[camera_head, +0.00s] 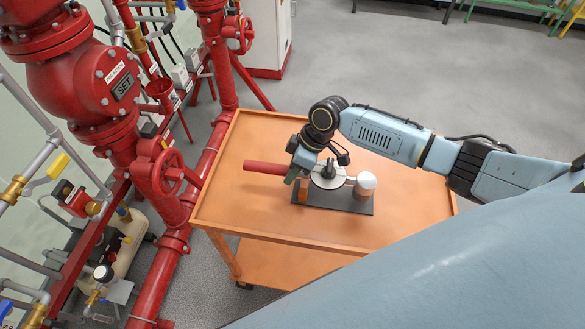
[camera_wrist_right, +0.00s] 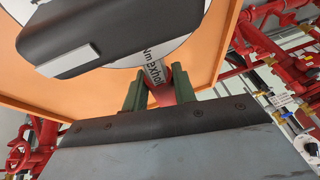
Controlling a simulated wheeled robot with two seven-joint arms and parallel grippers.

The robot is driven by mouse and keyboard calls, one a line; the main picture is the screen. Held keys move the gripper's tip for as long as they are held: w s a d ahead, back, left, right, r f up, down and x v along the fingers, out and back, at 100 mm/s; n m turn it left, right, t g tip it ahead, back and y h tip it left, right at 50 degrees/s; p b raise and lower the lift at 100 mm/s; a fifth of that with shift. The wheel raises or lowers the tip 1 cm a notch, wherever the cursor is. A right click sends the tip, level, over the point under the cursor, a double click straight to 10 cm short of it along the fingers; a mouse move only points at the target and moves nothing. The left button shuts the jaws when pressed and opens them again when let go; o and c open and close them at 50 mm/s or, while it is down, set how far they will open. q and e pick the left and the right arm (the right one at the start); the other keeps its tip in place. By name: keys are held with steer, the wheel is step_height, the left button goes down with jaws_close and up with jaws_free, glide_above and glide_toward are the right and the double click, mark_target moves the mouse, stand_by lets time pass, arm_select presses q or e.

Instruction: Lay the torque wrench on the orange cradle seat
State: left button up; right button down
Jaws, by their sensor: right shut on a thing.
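The torque wrench has a red handle (camera_head: 266,168), a round pale dial (camera_head: 328,178) and a whitish rounded end (camera_head: 366,181). My right gripper (camera_head: 291,176) is shut on it where the red handle meets the dial side. The wrist view shows the green fingers (camera_wrist_right: 154,92) around the red handle, with the dial (camera_wrist_right: 150,58) close beyond. The cradle has a dark base plate (camera_head: 335,198) and orange seats, one showing under the wrench near the gripper (camera_head: 302,191). The wrench lies over the cradle, roughly level; I cannot tell whether it touches the seats. My left gripper is out of view.
The cradle stands on the orange cart top (camera_head: 240,210), which has a raised rim. Red pipes and a valve wheel (camera_head: 167,172) stand close along the cart's left side. The cart top is bare around the cradle. Open grey floor (camera_head: 390,65) lies behind.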

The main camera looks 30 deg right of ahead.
stand_by(0.4)
steer(key=shift+f+b, duration=0.9)
steer(key=shift+f, duration=0.3)
steer(key=c, duration=1.1)
jaws_free()
steer(key=shift+o, duration=0.2)
steer(key=shift+f, duration=0.1)
steer(key=v, duration=1.3)
steer(key=shift+r+p, duration=0.25)
steer(key=shift+p, duration=0.2)
